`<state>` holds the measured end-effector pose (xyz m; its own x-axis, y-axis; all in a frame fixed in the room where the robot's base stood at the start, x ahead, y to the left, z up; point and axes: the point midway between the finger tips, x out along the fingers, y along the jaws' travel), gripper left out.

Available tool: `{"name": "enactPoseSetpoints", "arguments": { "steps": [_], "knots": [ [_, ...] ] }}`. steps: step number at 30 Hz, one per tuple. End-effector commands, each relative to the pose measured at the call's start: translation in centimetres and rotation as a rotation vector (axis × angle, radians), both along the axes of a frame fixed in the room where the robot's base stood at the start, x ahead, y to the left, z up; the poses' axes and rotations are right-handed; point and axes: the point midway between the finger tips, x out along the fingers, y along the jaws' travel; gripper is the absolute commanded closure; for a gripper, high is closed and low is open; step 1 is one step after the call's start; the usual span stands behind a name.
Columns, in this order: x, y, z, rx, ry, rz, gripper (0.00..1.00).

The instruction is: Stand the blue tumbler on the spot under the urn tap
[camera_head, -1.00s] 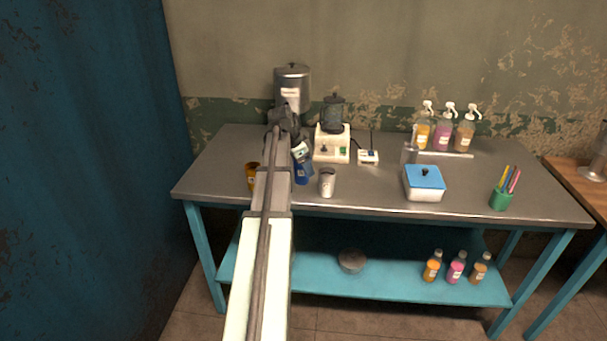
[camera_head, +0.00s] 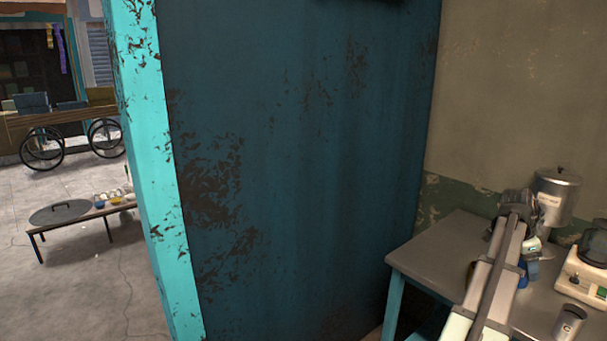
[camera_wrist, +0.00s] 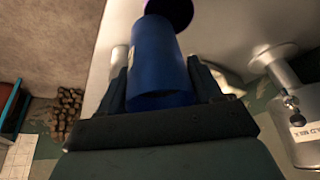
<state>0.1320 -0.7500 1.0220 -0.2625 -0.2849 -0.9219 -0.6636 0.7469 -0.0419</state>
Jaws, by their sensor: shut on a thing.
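The blue tumbler (camera_wrist: 152,42) is between the two dark fingers of my gripper (camera_wrist: 158,68), which is shut on it. In the head view a small blue part of the tumbler (camera_head: 522,273) shows beside my arm, over the steel table. The steel urn (camera_head: 556,196) stands behind my gripper in the head view. In the wrist view the urn (camera_wrist: 306,150) is at the right, with its tap (camera_wrist: 291,101) pointing toward the tumbler's side and apart from it. The spot under the tap cannot be made out; my arm covers that area in the head view.
A steel cup (camera_head: 569,323) stands on the table (camera_head: 437,252) near the right edge. A cream mixer (camera_head: 583,280) stands beside the urn. A blue wall panel (camera_head: 300,150) rises left of the table. A dark purple round thing (camera_wrist: 172,10) shows beyond the tumbler.

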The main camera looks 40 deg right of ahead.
Motion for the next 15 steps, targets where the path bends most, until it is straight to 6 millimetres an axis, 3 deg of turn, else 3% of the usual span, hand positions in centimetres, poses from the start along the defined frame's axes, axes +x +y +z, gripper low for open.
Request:
{"name": "enactPoseSetpoints", "arguments": {
  "steps": [15],
  "knots": [
    [13.2, 4.4, 0.2, 0.010, -0.006, 0.268, 0.66]
  ]
}}
